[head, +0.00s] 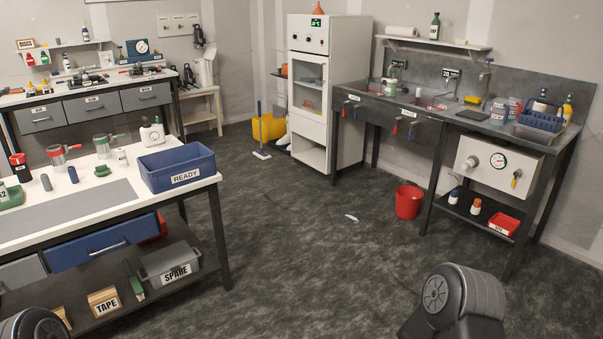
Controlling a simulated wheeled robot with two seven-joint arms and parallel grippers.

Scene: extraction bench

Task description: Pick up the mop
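The mop (262,155) is at the back of the room in the head view. It has a flat white head on the floor and a thin blue handle that stands nearly upright. It is in front of a yellow bucket (272,128), left of the tall white cabinet. I cannot tell whether the handle leans on the bucket. Neither of my grippers is in view; only dark parts of my arms show at the bottom corners, far from the mop.
The workbench (218,181) with a blue READY bin (177,170) stands at left. The tall white cabinet (345,85) and sink bench stand at right, with a red bucket (408,203) on the floor. A small pale item (352,218) lies on the otherwise open middle floor.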

